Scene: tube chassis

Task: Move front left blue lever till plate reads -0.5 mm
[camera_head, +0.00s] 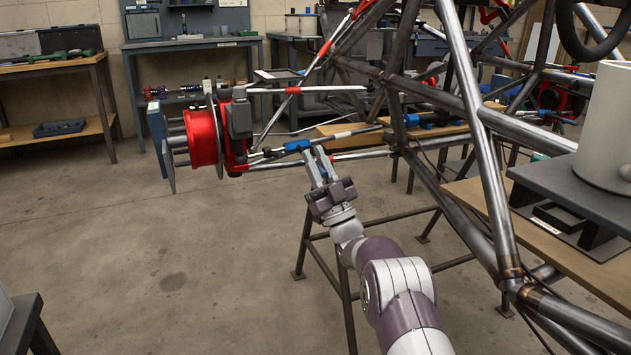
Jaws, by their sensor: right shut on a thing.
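The blue lever (296,146) sits on a thin rod running between the red front hub (202,137) and the tube chassis (402,95). My right gripper (318,153) reaches up from below and is shut on the blue lever, its fingers covering part of it. A small blue part shows just right of the fingers. My left gripper is not in view.
Suspension arms (305,90) run above the lever, and dark stand legs (307,243) stand below it. A bench with a grey block and white cylinder (605,130) is at the right. Workbenches line the back wall.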

